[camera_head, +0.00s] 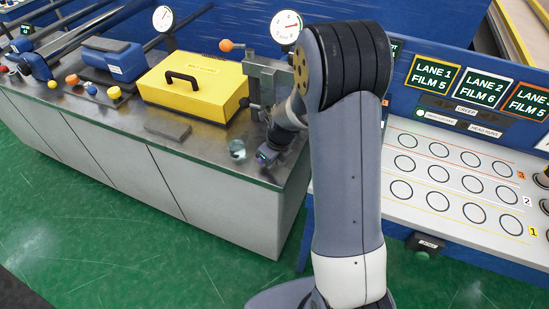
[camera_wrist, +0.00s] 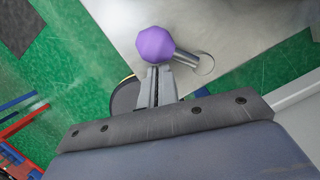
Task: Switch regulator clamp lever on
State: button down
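In the wrist view a purple faceted knob (camera_wrist: 156,44) sits on a short metal stem, which runs right to a round pivot (camera_wrist: 204,65) on a grey metal surface. My gripper (camera_wrist: 156,72) has its two fingers close together, with the tips right at the lower edge of the knob. The fingers look shut; whether they touch the knob is unclear. In the head view my gripper (camera_head: 266,155) is low at the counter's front right corner, small and partly hidden by my arm. An orange-knobbed lever (camera_head: 226,45) stands beside a dial gauge (camera_head: 286,27). No label marks which lever is the regulator clamp.
A yellow case (camera_head: 190,88) with a black handle, a dark flat block (camera_head: 168,131) and a glassy round object (camera_head: 237,149) share the metal counter (camera_head: 120,114). A blue machine (camera_head: 113,60) stands left. A lane panel with rings (camera_head: 420,172) is right. Green floor lies in front.

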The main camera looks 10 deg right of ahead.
jog(key=shift+w+a, duration=0.3)
jog(key=shift+w, duration=0.25)
dwell(0.4)
jog(key=shift+p, duration=0.35)
